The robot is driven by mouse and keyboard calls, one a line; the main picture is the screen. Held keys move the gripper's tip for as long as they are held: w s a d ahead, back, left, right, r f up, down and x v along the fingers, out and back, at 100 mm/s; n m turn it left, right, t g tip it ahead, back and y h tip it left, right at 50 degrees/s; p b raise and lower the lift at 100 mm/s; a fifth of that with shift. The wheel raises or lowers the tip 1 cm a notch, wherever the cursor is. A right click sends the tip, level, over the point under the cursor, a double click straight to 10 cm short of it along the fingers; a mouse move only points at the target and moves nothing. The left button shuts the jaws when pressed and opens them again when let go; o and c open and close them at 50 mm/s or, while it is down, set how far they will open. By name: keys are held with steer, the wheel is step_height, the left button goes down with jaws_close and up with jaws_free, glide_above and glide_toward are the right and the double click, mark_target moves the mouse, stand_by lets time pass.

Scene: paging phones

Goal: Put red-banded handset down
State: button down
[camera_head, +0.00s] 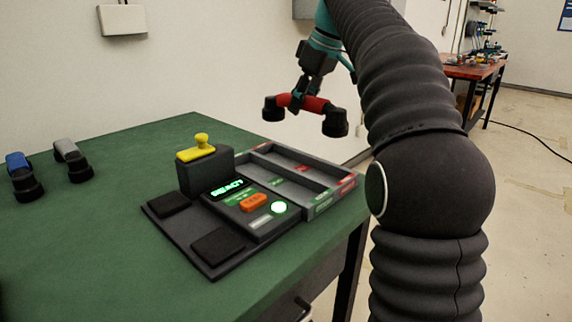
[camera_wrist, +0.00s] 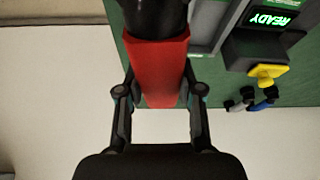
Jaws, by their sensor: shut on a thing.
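The red-banded handset (camera_head: 301,103) is black at both ends with a red grip. My gripper (camera_head: 299,101) is shut on its red middle and holds it in the air above the back right of the green table. In the wrist view the red band (camera_wrist: 158,70) lies between my fingers, and one black end runs out of the top of the picture. The dark phone base (camera_head: 222,222) on the table has two black pads, a lit READY display (camera_head: 227,188), an orange button (camera_head: 253,202) and a glowing green-white round button (camera_head: 279,208).
A yellow knob (camera_head: 201,141) stands on the raised block of the base. A grey divided tray (camera_head: 321,199) with green and red labels lies beside the base. Blue-banded (camera_head: 18,162) and grey-banded (camera_head: 67,150) handsets rest at the left. The table's front left is clear.

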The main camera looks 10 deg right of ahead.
mark_target(318, 101)
steer(key=shift+m+t, duration=0.3)
steer(key=shift+m, duration=0.2)
steer(key=s+d+b, duration=0.1)
steer(key=s+d, duration=0.1)
steer(key=s+d+b, duration=0.1)
steer(key=s+d, duration=0.1)
steer(key=s, duration=0.1)
steer(key=s+d+b, duration=0.2)
steer(key=s+d, duration=0.1)
steer(key=shift+s+d, duration=0.1)
steer(key=shift+s, duration=0.15)
steer(key=shift+w+a+f+b, duration=0.55)
steer(key=shift+w+a+f, duration=0.75)
steer(key=shift+f, duration=0.45)
steer(key=shift+w+a+f+b, duration=0.6)
steer(key=shift+w+a+f, duration=0.75)
steer(key=shift+f, duration=0.4)
steer(key=shift+w+a+f+b, duration=0.55)
steer(key=shift+w+a+f, duration=0.75)
steer(key=shift+f, duration=0.45)
steer(key=shift+f, duration=0.15)
steer(key=c, duration=0.7)
jaws_free()
steer(key=shift+c, duration=0.2)
steer(key=shift+d+r, duration=0.1)
steer(key=shift+r, duration=0.45)
steer(key=p+v, duration=0.4)
steer(key=v, duration=0.7)
steer(key=shift+s+r, duration=0.1)
steer(key=shift+r, duration=0.05)
